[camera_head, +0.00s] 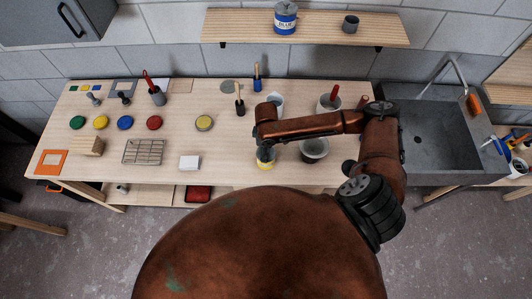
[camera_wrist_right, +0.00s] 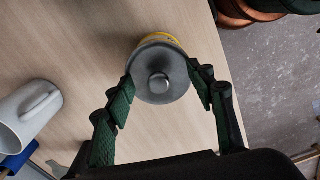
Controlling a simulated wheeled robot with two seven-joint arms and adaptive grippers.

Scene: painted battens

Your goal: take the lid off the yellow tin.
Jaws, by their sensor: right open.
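The yellow tin (camera_head: 265,162) stands near the front edge of the workbench, partly hidden under my right arm in the head view. In the right wrist view, a grey round lid (camera_wrist_right: 150,92) with a small knob sits on it, and the tin's yellow side (camera_wrist_right: 160,37) shows past the lid's rim. My right gripper (camera_wrist_right: 161,80) is open, with one dark green finger on each side of the lid. I cannot tell whether the fingers touch it. My left gripper is in neither view.
A grey mug (camera_wrist_right: 27,115) stands beside my right gripper. A dark bowl-like pot (camera_head: 315,150) stands right of the tin. A sink (camera_head: 435,135) is at the right.

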